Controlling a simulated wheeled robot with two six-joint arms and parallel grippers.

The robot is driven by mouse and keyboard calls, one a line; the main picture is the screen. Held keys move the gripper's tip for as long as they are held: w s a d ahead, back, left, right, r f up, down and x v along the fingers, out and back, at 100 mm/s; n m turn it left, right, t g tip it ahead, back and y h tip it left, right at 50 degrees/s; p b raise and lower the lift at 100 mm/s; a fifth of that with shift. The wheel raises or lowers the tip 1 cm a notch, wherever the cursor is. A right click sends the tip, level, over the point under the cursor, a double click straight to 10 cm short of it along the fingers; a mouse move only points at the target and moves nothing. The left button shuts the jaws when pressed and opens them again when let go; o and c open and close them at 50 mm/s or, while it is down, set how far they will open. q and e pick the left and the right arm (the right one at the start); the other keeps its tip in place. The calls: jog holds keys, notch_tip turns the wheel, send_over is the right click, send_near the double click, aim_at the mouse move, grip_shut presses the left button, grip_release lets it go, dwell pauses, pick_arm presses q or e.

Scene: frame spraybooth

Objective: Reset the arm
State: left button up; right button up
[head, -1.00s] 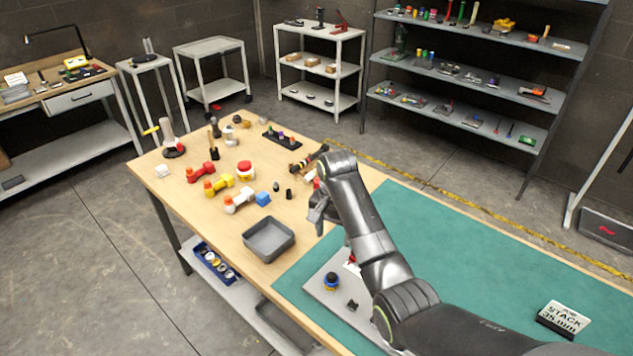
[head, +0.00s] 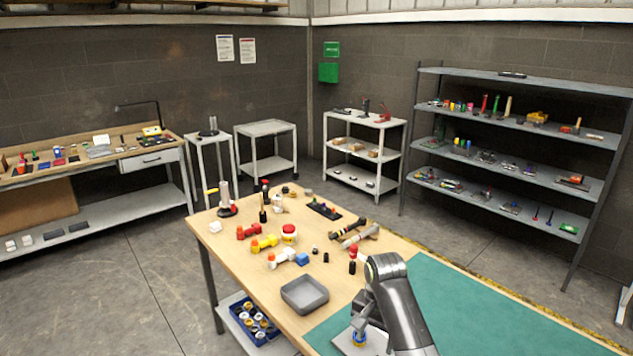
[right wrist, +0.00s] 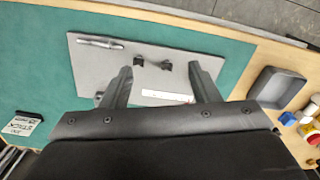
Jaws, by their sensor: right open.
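My right arm reaches over the near part of the table in the head view, its elbow-like bend at the top. My right gripper (head: 361,312) points down there, partly hidden by the arm. In the right wrist view the two fingers of my right gripper (right wrist: 158,82) are spread apart with nothing held between them. Below them lies a grey board (right wrist: 88,62) on the teal mat (right wrist: 40,80). On the board are a silver tool (right wrist: 100,43), small dark parts (right wrist: 152,64) and a white strip (right wrist: 168,95). My left gripper is not in view.
A grey tray (head: 304,309) stands left of my right arm on the wooden table. Beyond it are toy-like coloured parts, a red-and-white jar (head: 289,234) and a black rack (head: 323,210).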

jog(key=s+d+f+n+t, duration=0.1)
jog(key=s+d+f, duration=0.5)
jog(key=s, duration=0.3)
jog(key=s+d+f+n+t, duration=0.1)
jog(key=s+d+f+n, duration=0.1)
jog(key=s+d+f, duration=0.55)
jog(key=s+d+r+n+t+h, duration=0.15)
jog(key=s+r, duration=0.25)
jog(key=s, duration=0.6)
jog(key=s+d+r+n, duration=0.2)
jog(key=s+r, duration=0.2)
jog(key=s, duration=0.6)
notch_tip(320, 180, down, 33)
jog(key=d+g+b, duration=0.1)
jog(key=d+b, duration=0.1)
jog(key=b, duration=0.6)
pick_arm(q)
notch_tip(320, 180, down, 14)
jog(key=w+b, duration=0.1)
jog(key=b, duration=0.5)
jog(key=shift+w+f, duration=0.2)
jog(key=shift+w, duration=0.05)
pick_arm(e)
jog(key=s+f, duration=0.7)
jog(key=f, duration=0.4)
jog(key=s+a+f+g, duration=0.1)
jog(key=s+f, duration=0.7)
jog(key=f, duration=0.3)
jog(key=shift+s+a+f, duration=0.2)
jog(key=shift+f, duration=0.05)
